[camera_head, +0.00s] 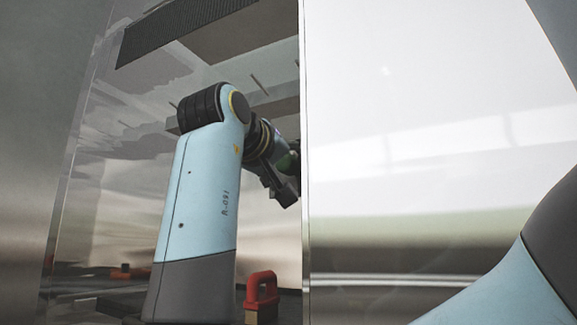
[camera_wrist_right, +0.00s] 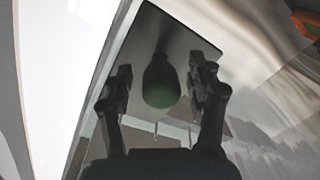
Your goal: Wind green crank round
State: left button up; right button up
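The green crank shows best in the right wrist view, where its rounded dark-green handle (camera_wrist_right: 162,84) points towards the camera. My right gripper (camera_wrist_right: 160,72) is open, with one black finger on each side of the handle. Gaps show between the handle and both fingers, and I cannot tell how deep it sits between them. In the head view my right gripper (camera_head: 283,188) is small and dark at the end of the light-blue arm, beside the pale panel edge. A little green shows there, partly hidden. My left gripper is not in view.
A large pale panel (camera_head: 400,120) fills the right of the head view, its vertical edge close to the gripper. A red-handled object (camera_head: 262,288) stands low beside the arm. A small orange-red item (camera_head: 121,272) lies at lower left. Reflective walls surround the space.

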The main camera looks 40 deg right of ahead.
notch_tip(320, 180, up, 10)
dwell(0.6)
